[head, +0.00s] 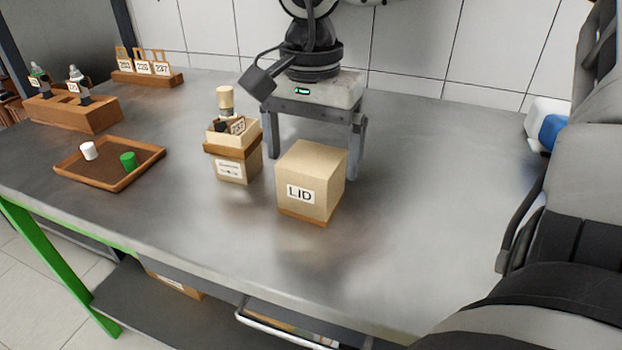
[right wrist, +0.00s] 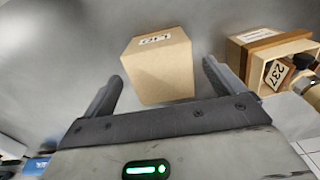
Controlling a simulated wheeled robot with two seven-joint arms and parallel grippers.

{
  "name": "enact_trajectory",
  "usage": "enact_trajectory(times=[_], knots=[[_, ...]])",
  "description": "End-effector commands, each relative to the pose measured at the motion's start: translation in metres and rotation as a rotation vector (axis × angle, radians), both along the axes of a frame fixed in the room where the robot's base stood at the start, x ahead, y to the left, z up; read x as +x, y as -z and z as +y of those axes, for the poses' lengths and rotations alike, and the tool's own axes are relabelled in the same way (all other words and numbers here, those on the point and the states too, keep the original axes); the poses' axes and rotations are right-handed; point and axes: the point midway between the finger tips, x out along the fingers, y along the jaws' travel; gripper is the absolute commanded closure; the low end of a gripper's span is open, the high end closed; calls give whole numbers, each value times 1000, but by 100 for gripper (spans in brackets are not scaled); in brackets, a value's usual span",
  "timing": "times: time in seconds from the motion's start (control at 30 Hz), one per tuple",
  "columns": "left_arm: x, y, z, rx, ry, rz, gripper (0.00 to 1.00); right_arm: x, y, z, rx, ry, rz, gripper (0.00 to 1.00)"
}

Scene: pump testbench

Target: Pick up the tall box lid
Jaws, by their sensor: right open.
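The tall box lid (head: 322,168) is a light tan block with a "LID" label and a brown lower edge. It stands on the metal table near the middle. My right gripper (head: 312,150) is just behind it, open, with its fingers pointing down. In the right wrist view the lid (right wrist: 158,62) appears ahead of the open fingers of my right gripper (right wrist: 162,78), with nothing gripped. The open tall box (head: 232,170) stands left of the lid, holding a "237" card and a pale-topped item. My left gripper is out of view.
A brown tray (head: 75,178) with a white and a green cylinder lies at left. Behind it are a wooden rack (head: 70,115) with bottles and a holder (head: 148,78) with numbered cards. A tiled wall is behind.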

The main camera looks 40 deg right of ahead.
Motion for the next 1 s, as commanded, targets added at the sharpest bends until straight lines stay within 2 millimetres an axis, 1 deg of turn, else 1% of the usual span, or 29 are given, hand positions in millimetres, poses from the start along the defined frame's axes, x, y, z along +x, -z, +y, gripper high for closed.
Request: enact_trajectory(times=[0.03,0.07,0.27,0.53,0.67,0.87,0.9,0.97,1.0], knots=[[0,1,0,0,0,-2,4,0,8,0,1,0,2,5],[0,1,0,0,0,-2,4,0,11,0,1,0,2,5],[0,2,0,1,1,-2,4,0,23,0,2,1,1,5],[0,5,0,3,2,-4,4,0,62,-4,2,1,3,5],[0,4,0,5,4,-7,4,0,69,-4,2,0,0,5],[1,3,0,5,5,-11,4,1,69,-4,3,1,-1,5],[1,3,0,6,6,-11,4,1,69,-4,3,1,-1,17],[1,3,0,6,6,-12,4,1,69,-4,3,1,-1,33],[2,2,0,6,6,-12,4,1,69,-4,3,1,-1,44]])
